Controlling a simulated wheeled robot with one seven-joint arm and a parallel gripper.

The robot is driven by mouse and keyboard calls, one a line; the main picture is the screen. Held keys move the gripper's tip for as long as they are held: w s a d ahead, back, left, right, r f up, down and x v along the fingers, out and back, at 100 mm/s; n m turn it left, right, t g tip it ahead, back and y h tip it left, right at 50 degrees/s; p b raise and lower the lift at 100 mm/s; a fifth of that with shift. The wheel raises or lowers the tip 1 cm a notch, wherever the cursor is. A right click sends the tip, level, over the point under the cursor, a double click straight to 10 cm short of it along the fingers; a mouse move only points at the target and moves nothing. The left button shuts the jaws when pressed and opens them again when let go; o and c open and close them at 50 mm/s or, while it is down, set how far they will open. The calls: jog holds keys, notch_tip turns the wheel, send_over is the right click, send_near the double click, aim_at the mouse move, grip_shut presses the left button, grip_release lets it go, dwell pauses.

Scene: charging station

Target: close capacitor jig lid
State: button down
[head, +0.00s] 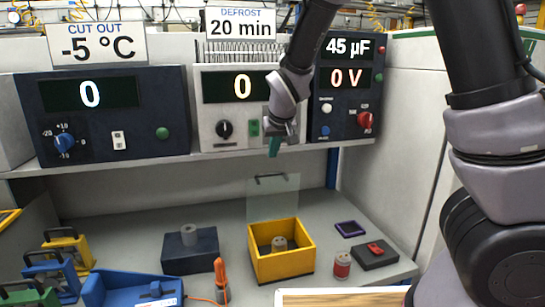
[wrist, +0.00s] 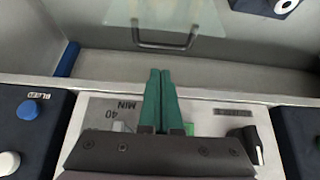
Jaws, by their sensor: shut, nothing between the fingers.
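The capacitor jig is a yellow open-topped box (head: 282,265) on the bench, with a grey-brown cylinder (head: 279,244) inside. Its clear lid (head: 273,200) stands raised at the back of the box, with a dark bar handle (head: 271,178) near its top edge. The wrist view also shows the clear lid (wrist: 180,15) and its handle (wrist: 165,42). My gripper (head: 273,147) is shut and empty, above the handle and in front of the middle instrument. Its green fingers (wrist: 160,75) point toward the handle in the wrist view and look apart from it.
Three instruments stand on the shelf: a left one (head: 105,120), a middle one (head: 225,112) close behind my gripper, and a right one (head: 345,100). A dark block (head: 190,255), an orange screwdriver (head: 220,275), a red cylinder (head: 342,266) and a black pad (head: 375,258) surround the box.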

jog(key=x, duration=0.9)
jog(key=shift+s, duration=0.15)
